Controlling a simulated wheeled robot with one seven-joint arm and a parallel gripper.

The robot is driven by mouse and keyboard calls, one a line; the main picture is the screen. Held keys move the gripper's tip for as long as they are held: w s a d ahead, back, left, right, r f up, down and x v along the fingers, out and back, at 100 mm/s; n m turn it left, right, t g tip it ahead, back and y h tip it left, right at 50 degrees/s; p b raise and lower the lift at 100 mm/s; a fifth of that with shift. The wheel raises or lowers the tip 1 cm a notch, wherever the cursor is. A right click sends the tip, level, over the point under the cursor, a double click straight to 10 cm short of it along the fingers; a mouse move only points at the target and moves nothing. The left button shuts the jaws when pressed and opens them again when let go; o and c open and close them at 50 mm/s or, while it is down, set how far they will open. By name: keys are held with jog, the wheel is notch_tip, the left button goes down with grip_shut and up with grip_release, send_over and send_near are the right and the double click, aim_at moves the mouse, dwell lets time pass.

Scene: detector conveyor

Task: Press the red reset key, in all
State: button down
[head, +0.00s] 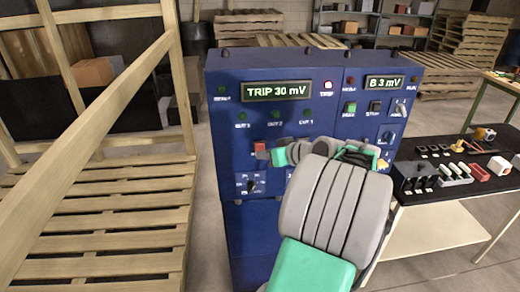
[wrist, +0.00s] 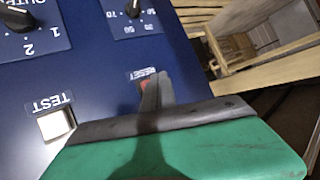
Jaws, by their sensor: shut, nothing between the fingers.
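The red reset key (head: 259,147) is on the front of the blue control cabinet (head: 225,128), at the left of its middle. My gripper (head: 266,155) is shut and empty, its fingertips at the key and covering part of it. In the wrist view, the RESET label (wrist: 143,74) shows above a red sliver of the key (wrist: 143,86). The grey fingertip (wrist: 157,88) overlaps the rest of the key. I cannot tell whether the fingertip touches or presses it. The left display (head: 278,90) reads TRIP 30 mV. The right display (head: 384,82) reads B 3 mV.
A white TEST key (wrist: 55,125) and dial knobs (wrist: 17,18) are near the fingers. A green button (head: 350,107) is at the upper right of the panel. A wooden frame (head: 175,70) stands close on the left. A table (head: 400,198) with small parts stands right.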

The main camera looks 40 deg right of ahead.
jog(key=shift+w, duration=0.1)
jog(key=shift+w+d, duration=0.25)
jog(key=shift+w+d, duration=0.25)
jog(key=shift+w, duration=0.2)
dwell(0.8)
jog(key=shift+s, duration=0.15)
jog(key=shift+s+a+b, duration=0.5)
jog(key=shift+s, duration=0.15)
jog(key=shift+s+a+b, duration=0.4)
jog(key=shift+s+a, duration=0.3)
jog(key=shift+s, duration=0.35)
jog(key=shift+s+a+b, duration=0.35)
jog(key=shift+s+a, duration=0.35)
jog(key=shift+s, duration=0.3)
